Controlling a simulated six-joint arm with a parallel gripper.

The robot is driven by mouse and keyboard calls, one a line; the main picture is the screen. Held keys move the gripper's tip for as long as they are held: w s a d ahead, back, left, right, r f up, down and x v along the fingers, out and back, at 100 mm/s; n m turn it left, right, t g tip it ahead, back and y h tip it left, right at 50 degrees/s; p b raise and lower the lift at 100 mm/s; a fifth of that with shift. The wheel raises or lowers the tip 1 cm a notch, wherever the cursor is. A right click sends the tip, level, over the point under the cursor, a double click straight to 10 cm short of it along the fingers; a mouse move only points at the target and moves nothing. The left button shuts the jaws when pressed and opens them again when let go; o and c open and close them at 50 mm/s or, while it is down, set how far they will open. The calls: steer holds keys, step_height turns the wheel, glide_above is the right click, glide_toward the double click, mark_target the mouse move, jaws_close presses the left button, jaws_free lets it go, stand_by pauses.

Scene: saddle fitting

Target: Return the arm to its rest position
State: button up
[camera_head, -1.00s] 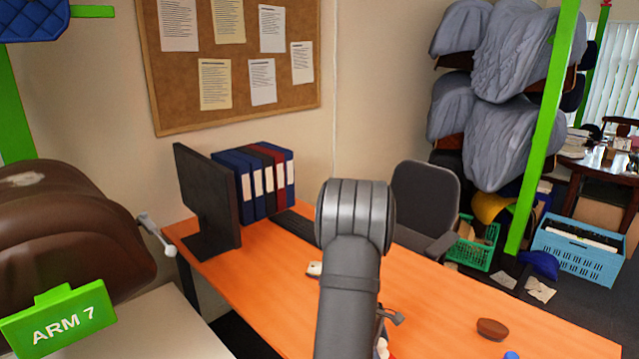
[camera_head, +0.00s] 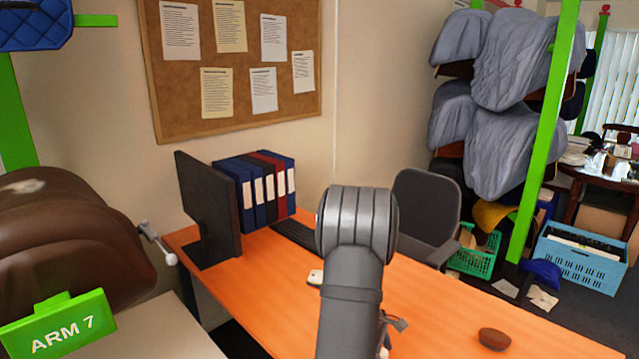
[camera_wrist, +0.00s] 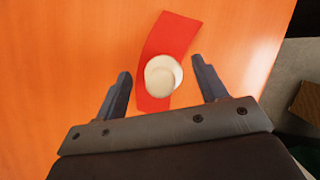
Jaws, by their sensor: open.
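My gripper (camera_wrist: 162,92) is open and empty in the wrist view, its two fingers spread apart above the desk. A white round object (camera_wrist: 163,75), perhaps a cup, lies between and beyond the fingertips on a red strip (camera_wrist: 178,34). The gap between the fingers and this object cannot be judged. In the head view my arm rises at the centre and hides part of the desk; the gripper's fingers do not show clearly there.
The orange desk (camera_head: 440,312) carries a monitor (camera_head: 207,210), binders (camera_head: 258,190), a keyboard (camera_head: 297,235) and a brown oval object (camera_head: 494,339). A chair (camera_head: 428,205) stands behind it. A brown saddle (camera_head: 70,235) is at left. A green post (camera_head: 546,130) stands right.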

steer(key=shift+f, duration=0.85)
steer(key=v, duration=1.2)
steer(key=x, duration=1.2)
steer(key=shift+a, duration=0.1)
step_height(320, 180, up, 4)
steer(key=shift+f, duration=0.2)
steer(key=s+d+r, duration=0.9)
steer(key=r, duration=0.3)
steer(key=s+d+n+t, duration=0.1)
steer(key=s+d+n, duration=0.1)
steer(key=d, duration=1.4)
steer(key=s+d+n+t, duration=0.1)
steer(key=d+n, duration=0.2)
steer(key=d, duration=1.3)
steer(key=shift+s+n, duration=0.3)
steer(key=shift+s, duration=0.1)
